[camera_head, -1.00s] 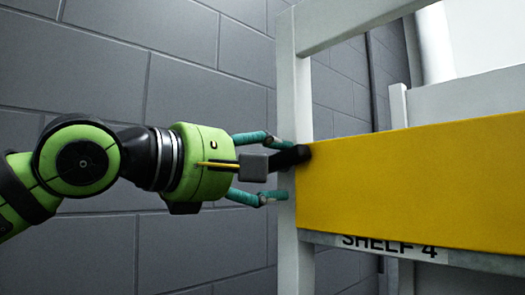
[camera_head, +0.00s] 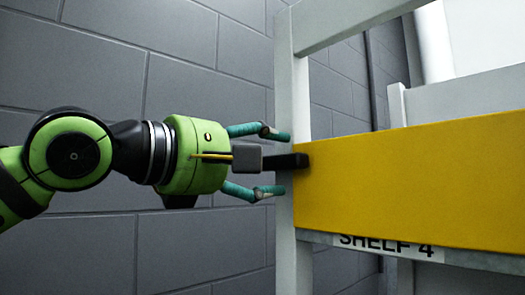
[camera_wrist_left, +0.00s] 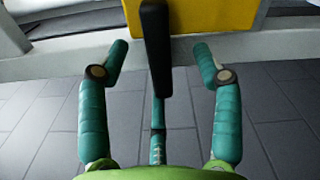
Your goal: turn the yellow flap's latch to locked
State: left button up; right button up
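The yellow flap (camera_head: 410,185) fills the right of the head view, on the front of a shelf frame; its edge also shows at the top of the left wrist view (camera_wrist_left: 205,16). A black bar-shaped latch (camera_head: 290,161) sits at the flap's left end and lies about level in the head view. In the left wrist view the latch (camera_wrist_left: 156,45) points toward me between the fingers. My left gripper (camera_head: 280,163) is open, one finger above and one below the latch, with gaps on both sides. My right gripper is out of view.
A white upright post (camera_head: 293,90) stands behind the latch and fingertips. A "SHELF 4" label (camera_head: 388,247) is below the flap. A grey block wall (camera_head: 110,60) is behind the arm. Grey tiled floor (camera_wrist_left: 45,120) shows below the left gripper.

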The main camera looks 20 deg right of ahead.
aim_at(265, 163)
pick_arm(q)
jog(key=shift+b+v, duration=0.5)
jog(key=shift+v, duration=0.55)
jog(key=shift+b+v, duration=0.35)
jog(key=shift+v, duration=0.95)
